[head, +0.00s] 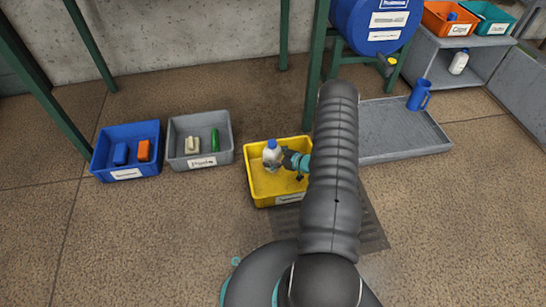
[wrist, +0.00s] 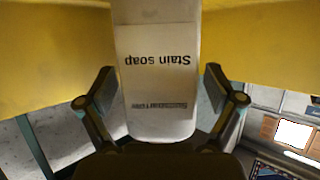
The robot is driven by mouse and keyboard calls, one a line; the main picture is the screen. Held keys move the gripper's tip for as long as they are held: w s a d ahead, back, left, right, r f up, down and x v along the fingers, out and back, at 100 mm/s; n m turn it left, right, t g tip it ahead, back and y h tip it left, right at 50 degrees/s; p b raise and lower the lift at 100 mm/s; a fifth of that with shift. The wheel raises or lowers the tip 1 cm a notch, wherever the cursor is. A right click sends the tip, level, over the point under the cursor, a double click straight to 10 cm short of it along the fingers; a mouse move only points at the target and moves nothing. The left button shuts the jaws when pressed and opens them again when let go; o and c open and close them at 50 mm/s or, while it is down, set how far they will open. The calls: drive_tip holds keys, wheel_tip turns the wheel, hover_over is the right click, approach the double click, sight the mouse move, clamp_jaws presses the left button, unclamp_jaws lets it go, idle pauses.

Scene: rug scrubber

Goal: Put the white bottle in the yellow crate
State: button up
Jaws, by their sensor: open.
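A white bottle (head: 271,153) with a blue cap is upright inside the outline of the yellow crate (head: 263,200), near its back wall. In the wrist view the bottle (wrist: 160,85) fills the middle, its "Stain soap" label upside down. My gripper (head: 278,163) reaches in from the right at the bottle. Its fingers are open, one on each side of the bottle, with gaps visible in the wrist view. The yellow crate wall (wrist: 265,45) shows behind. The bottle's base is hidden, so I cannot tell whether it touches the crate floor.
A grey crate (head: 170,140) and a blue crate (head: 97,160) with small items stand to the left. A grey tray (head: 400,130) with a blue jug (head: 419,96) lies to the right. A second white bottle (head: 459,62) stands on the shelf. A green post (head: 317,60) rises behind.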

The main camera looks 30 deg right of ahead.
sight(279, 158)
drive_tip(key=v, duration=0.7)
drive_tip(key=shift+s+d+p, duration=0.1)
drive_tip(key=shift+s+p, duration=0.1)
drive_tip(key=shift+p, duration=0.15)
drive_tip(key=shift+r, duration=0.1)
